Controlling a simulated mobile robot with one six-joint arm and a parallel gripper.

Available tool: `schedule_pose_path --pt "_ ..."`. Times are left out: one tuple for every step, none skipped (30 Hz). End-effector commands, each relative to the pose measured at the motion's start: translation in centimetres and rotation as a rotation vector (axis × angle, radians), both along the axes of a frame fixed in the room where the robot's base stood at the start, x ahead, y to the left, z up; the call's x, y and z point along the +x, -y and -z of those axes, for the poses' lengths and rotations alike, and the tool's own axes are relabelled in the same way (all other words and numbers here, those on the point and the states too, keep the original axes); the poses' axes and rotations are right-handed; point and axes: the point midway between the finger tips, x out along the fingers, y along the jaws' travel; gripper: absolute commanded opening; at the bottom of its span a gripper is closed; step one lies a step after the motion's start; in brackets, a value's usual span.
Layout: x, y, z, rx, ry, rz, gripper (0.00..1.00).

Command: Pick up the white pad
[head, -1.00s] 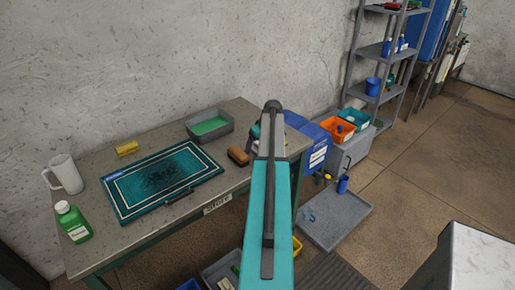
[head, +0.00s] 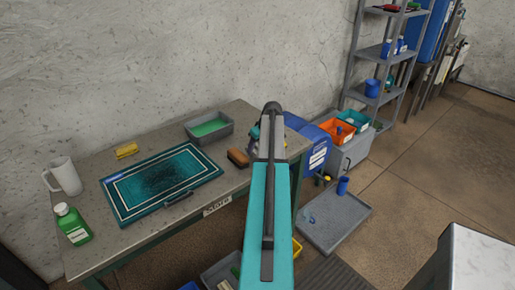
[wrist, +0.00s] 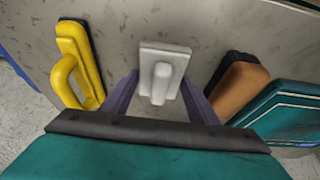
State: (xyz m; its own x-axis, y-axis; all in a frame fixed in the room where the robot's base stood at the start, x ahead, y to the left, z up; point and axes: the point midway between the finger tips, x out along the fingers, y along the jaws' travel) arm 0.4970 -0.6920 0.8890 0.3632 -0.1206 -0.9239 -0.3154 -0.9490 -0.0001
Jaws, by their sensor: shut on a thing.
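The white pad (wrist: 164,62) is a pale rectangular block with a raised grip. In the wrist view it is between the two purple fingers of my gripper (wrist: 160,94), which is shut on it. The pad is over the grey table surface; whether it is touching the table or lifted I cannot tell. In the head view my teal arm and its dark end hide most of the gripper and pad at the table's right end.
A yellow-handled brush (wrist: 75,62) lies left of the pad and a brown brush (wrist: 238,85) right of it. On the table (head: 130,240) are a teal mat (head: 162,182), a grey tray (head: 209,126), a yellow sponge (head: 126,151), a white mug (head: 65,175) and a green bottle (head: 72,223).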

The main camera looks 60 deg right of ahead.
Motion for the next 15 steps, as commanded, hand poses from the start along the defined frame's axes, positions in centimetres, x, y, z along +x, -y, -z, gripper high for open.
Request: schedule_pose_path --pt "0.0 0.0 -0.1 0.0 0.0 0.0 0.31" --pt "0.0 0.0 -0.2 0.0 0.001 0.0 0.31" --pt "0.0 0.0 -0.3 -0.001 0.001 0.0 0.31" --pt "0.0 0.0 -0.4 -0.001 0.001 0.0 0.31" --pt "0.0 0.0 -0.6 -0.002 0.001 -0.001 0.31" --pt "0.0 0.0 -0.8 -0.002 0.001 -0.001 0.31" --pt "0.0 0.0 -1.0 -0.002 0.001 -0.001 0.31" --pt "0.0 0.0 -1.3 -0.002 0.001 -0.001 0.31" --pt "0.0 0.0 -1.6 -0.002 0.001 -0.001 0.31" --pt "0.0 0.0 -1.9 -0.002 0.001 -0.001 0.31" --pt "0.1 0.0 -2.2 -0.002 0.001 -0.001 0.31" --pt "0.1 0.1 -2.6 -0.003 0.001 0.0 0.31" --pt "0.1 0.1 -3.0 -0.003 0.001 0.0 0.31" --pt "0.1 0.0 -3.4 -0.002 0.001 -0.001 0.31" --pt "-1.1 0.0 -3.2 -0.001 0.0 0.004 0.31"
